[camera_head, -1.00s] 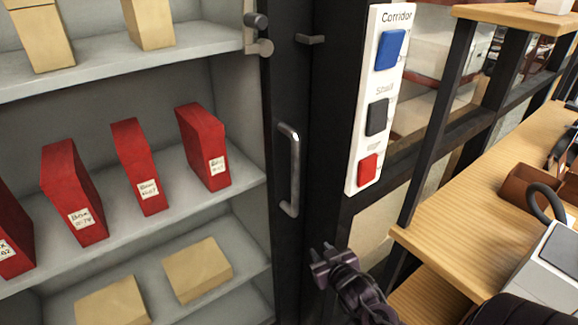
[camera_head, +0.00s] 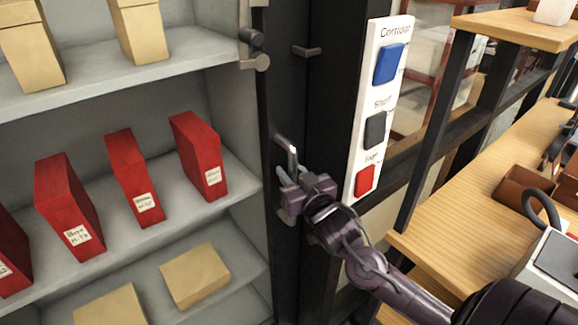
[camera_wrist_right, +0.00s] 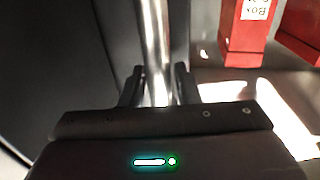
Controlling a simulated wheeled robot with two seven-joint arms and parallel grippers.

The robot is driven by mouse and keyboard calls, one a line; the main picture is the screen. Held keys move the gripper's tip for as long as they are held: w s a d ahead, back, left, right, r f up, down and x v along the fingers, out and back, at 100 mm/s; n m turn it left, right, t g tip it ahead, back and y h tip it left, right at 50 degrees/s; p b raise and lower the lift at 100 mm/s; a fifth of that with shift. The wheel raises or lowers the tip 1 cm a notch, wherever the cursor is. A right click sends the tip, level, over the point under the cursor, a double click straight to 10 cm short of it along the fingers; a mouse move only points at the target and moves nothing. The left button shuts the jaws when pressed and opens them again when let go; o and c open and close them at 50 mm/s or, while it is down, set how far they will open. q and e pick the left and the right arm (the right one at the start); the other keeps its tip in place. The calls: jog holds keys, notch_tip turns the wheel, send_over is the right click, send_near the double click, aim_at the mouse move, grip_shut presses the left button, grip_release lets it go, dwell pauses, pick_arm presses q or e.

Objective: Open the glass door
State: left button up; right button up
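The glass door's dark frame edge (camera_head: 283,95) stands upright beside the shelves of red and tan boxes, and the door looks shut. Its vertical metal handle (camera_head: 291,150) is partly hidden by my right gripper (camera_head: 287,190), which is at the handle's lower part. In the right wrist view the handle (camera_wrist_right: 154,45) runs between the two fingers of the right gripper (camera_wrist_right: 157,88). The fingers are apart on either side of the bar, with a small gap showing. My left gripper is not in view.
A white panel (camera_head: 370,150) with blue, black and red buttons is right of the handle, close to my right arm. A wooden shelf unit (camera_head: 455,215) with a brown tray stands at the right. A knob-like latch (camera_head: 254,50) is above the handle.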

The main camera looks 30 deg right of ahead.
jog(key=shift+w, duration=0.6)
grip_shut()
